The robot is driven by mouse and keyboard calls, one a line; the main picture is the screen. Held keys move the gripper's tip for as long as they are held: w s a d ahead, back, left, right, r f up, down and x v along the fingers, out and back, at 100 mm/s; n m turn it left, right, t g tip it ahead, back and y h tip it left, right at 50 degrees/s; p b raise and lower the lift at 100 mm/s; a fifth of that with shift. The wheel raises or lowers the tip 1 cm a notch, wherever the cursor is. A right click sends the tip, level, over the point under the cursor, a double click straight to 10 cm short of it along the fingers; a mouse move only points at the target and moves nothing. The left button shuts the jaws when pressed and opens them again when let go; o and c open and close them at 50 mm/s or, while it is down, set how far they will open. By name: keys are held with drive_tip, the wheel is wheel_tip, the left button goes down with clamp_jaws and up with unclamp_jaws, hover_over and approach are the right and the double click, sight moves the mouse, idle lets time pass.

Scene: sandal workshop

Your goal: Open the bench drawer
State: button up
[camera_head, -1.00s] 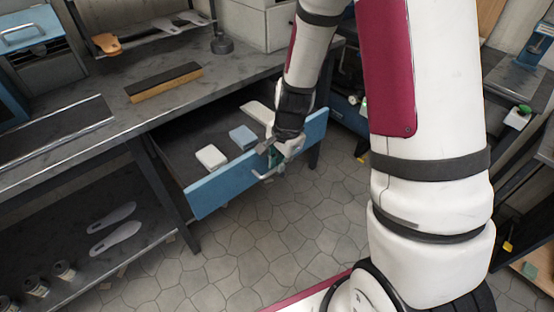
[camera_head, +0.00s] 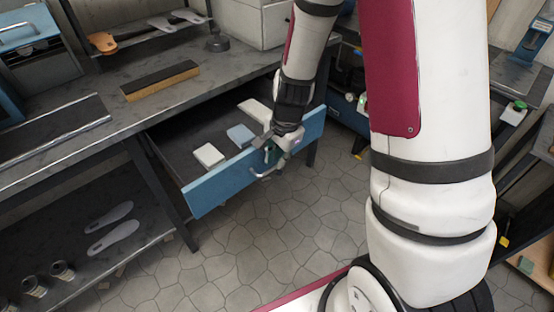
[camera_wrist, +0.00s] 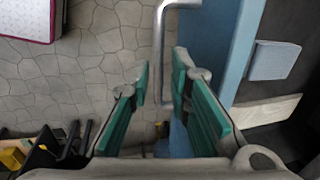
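The bench drawer (camera_head: 225,186) has a blue front and stands pulled well out from under the bench. Its silver bar handle (camera_head: 267,174) is on the outside of the front and also shows in the wrist view (camera_wrist: 159,45). My gripper (camera_wrist: 161,78) points down at the drawer front by the handle. Its green-padded fingers are apart, with the handle bar between them in the wrist view and gaps at both sides. In the head view my gripper (camera_head: 272,156) partly hides the handle and the top edge of the front.
The drawer holds a white block (camera_head: 208,155), a blue block (camera_head: 240,135) and a pale flat piece (camera_head: 255,110). The grey bench top (camera_head: 165,112) carries a brush-like block (camera_head: 160,80). Insoles and cans lie on the lower shelf (camera_head: 90,265). The stone floor (camera_head: 245,245) before the drawer is clear.

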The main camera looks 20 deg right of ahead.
wheel_tip(320, 180, up, 10)
drive_tip(key=s, duration=0.2)
drive_tip(key=shift+d+r, duration=0.15)
drive_tip(key=shift+d, duration=0.15)
drive_tip(key=s+a+r+n+t+p, duration=0.2)
drive_tip(key=s+r+n+p, duration=0.2)
drive_tip(key=s+r+n, duration=1)
drive_tip(key=s+r, duration=0.6)
drive_tip(key=s, duration=0.2)
drive_tip(key=shift+s+a+h, duration=0.25)
drive_tip(key=shift+s+h, duration=0.1)
drive_tip(key=shift+h, duration=0.05)
